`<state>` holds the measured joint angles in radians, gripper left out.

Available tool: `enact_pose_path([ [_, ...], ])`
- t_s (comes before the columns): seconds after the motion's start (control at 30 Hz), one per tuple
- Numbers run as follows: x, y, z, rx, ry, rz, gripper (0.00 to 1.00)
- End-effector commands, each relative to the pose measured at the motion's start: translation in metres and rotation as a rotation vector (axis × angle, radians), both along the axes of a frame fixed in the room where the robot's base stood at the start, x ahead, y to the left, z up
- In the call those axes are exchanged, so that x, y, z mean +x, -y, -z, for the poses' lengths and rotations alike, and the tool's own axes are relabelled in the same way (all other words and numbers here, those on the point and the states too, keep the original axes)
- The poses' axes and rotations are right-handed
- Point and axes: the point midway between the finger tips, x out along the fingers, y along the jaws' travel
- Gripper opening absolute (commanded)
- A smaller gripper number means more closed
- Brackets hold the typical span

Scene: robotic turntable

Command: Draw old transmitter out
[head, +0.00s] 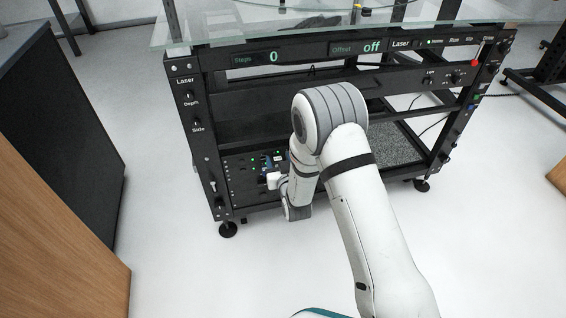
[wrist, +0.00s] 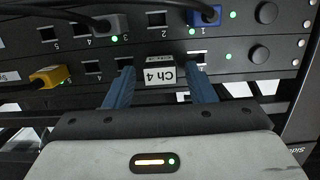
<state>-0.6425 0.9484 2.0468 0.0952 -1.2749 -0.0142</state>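The transmitter (wrist: 160,74), a small dark block with a white "Ch 4" label, sits in the lower row of the rack panel in the wrist view. My gripper (wrist: 161,82) has two blue fingers, one on each side of the block. A gap shows between each finger and the label, so it looks open around the transmitter, not clamped on it. The transmitter cannot be made out there.
In the wrist view a grey plug (wrist: 110,24) and a blue plug (wrist: 205,15) sit in the upper row. A yellow plug (wrist: 48,76) is to the left, and black cables cross the panel. A cabinet (head: 60,130) stands left; the floor (head: 200,275) in front is clear.

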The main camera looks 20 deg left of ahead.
Motion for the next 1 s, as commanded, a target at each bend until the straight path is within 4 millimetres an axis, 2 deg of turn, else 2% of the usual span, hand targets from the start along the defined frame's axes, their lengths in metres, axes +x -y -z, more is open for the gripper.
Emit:
enact_pose_path([
  [0.07, 0.0, 0.0, 0.0, 0.0, 0.0, 0.0, 0.43],
  [0.53, 0.0, 0.0, 0.0, 0.0, 0.0, 0.0, 0.05],
  [1.0, -0.013, 0.007, 0.0, -0.001, -0.001, 0.0, 0.05],
])
